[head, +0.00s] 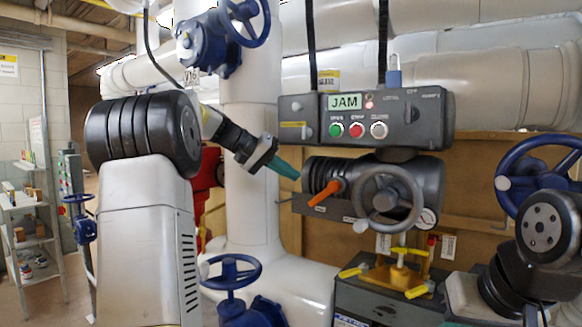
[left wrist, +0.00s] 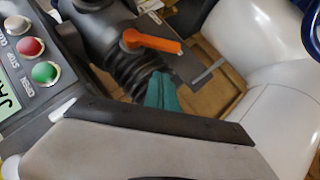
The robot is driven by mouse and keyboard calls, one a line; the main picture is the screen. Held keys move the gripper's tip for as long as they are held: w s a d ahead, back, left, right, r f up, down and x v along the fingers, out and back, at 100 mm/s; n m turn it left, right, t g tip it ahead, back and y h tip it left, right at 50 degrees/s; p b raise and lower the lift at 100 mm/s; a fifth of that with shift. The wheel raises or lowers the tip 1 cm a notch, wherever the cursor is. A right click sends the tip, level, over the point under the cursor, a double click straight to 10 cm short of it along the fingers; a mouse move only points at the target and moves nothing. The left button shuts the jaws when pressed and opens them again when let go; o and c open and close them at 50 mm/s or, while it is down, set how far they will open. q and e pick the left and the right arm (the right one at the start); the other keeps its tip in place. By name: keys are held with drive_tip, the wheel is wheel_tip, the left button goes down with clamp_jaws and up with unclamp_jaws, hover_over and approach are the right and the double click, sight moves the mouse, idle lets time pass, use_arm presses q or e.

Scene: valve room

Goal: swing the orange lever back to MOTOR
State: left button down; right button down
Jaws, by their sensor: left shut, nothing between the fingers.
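The orange lever (head: 325,192) sits on the front of the dark ribbed actuator (head: 400,170), left of its grey handwheel (head: 388,198). In the head view it slants from upper right to lower left. In the left wrist view the lever (left wrist: 150,42) lies nearly across the picture near the top. My left gripper (head: 284,168) has teal fingers, shut and empty, just left of the actuator. The fingers (left wrist: 162,92) show below the lever in the left wrist view, apart from it in the picture. The lever's position lettering is not readable. My right gripper is out of view.
A control box (head: 365,120) above the actuator shows JAM, with green, red and white buttons. Yellow clamps (head: 400,275) stand on a dark case below. White pipes and blue handwheels (head: 232,272) surround the spot. A shelf (head: 32,220) stands far left.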

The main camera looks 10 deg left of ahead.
sight(314, 202)
use_arm(q)
drive_tip(key=d+f, duration=0.4)
drive_tip(key=shift+w+d+f, duration=0.15)
drive_tip(key=shift+f, duration=0.15)
drive_tip(key=f, duration=0.1)
drive_tip(key=d+f+h, duration=0.1)
drive_tip(key=shift+s+f+n, duration=0.2)
drive_tip(key=shift+f+n, duration=0.15)
drive_tip(key=shift+n, duration=0.05)
